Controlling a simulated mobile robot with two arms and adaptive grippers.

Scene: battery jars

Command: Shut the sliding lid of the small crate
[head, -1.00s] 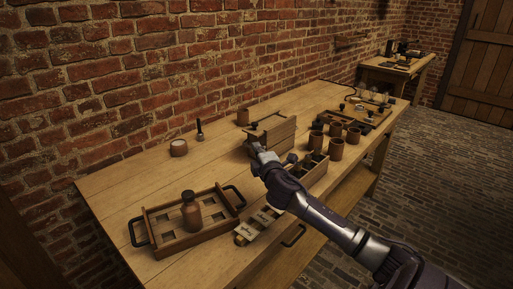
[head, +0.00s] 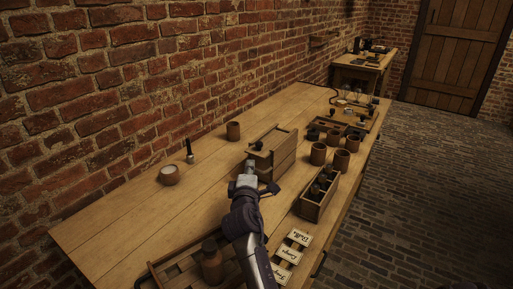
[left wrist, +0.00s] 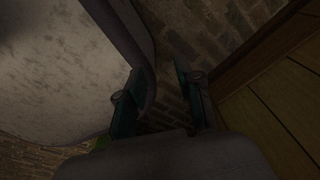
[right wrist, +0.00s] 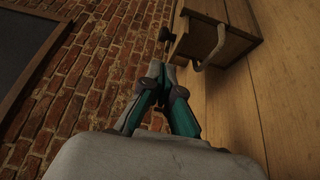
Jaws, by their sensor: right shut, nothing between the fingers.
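The small wooden crate (head: 284,158) stands at mid-table in the head view. Its lid (head: 270,139) is on top, with a dark knob (head: 258,146) at the near left end; how far it is slid cannot be told. My left gripper (left wrist: 160,85) is open and empty, away from the table.
A rack of dark jars (head: 319,193), several brown cups (head: 341,159) and label cards (head: 290,254) lie to the right. A pale-topped pot (head: 169,175) stands left.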

